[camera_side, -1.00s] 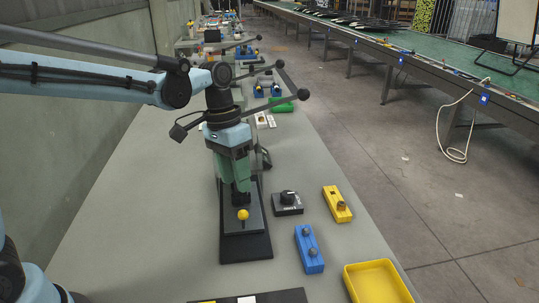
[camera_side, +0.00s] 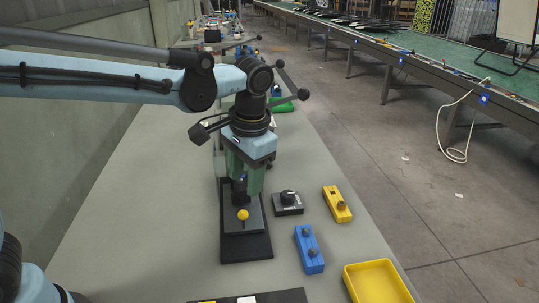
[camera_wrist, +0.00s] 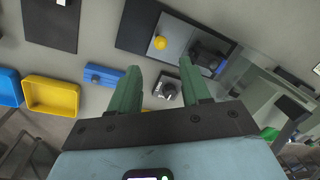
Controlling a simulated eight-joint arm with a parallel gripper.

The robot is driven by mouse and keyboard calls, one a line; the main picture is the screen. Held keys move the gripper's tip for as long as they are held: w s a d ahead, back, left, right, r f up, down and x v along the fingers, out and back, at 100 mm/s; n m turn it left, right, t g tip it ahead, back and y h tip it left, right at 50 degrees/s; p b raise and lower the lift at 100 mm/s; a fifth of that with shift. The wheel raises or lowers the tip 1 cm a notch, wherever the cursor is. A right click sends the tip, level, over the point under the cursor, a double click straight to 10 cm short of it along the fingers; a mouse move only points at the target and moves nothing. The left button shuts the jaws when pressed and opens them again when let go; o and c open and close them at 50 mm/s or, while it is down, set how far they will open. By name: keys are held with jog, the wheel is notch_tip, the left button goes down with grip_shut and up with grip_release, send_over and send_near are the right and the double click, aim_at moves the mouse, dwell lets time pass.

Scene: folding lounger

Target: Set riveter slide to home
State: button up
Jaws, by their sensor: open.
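The riveter stands on a dark base (camera_side: 262,245) on the grey bench. Its slide is a grey plate (camera_side: 238,228) with a yellow ball knob (camera_side: 243,214) near the front of the base. The knob also shows in the wrist view (camera_wrist: 160,42), beyond my fingertips. My gripper (camera_side: 245,180) points down in front of the riveter's body and hides much of it. In the wrist view its two green fingers (camera_wrist: 170,75) are spread apart with nothing held between them. They look apart from the knob.
A black box with a knob (camera_side: 288,203), a yellow block (camera_side: 337,205) and a blue block (camera_side: 309,250) lie right of the riveter. A yellow tray (camera_side: 375,282) is at the front right. A black ball-ended lever (camera_side: 303,94) sticks out behind my gripper. The bench's left side is clear.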

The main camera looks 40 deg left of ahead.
aim_at(244, 212)
jog(key=shift+y, duration=0.3)
jog(key=f, duration=0.4)
jog(key=a+f, duration=0.1)
jog(key=f, duration=0.6)
jog(key=shift+w+a+f, duration=0.2)
jog(key=shift+a+f, duration=0.15)
jog(key=shift+c, duration=0.3)
grip_shut()
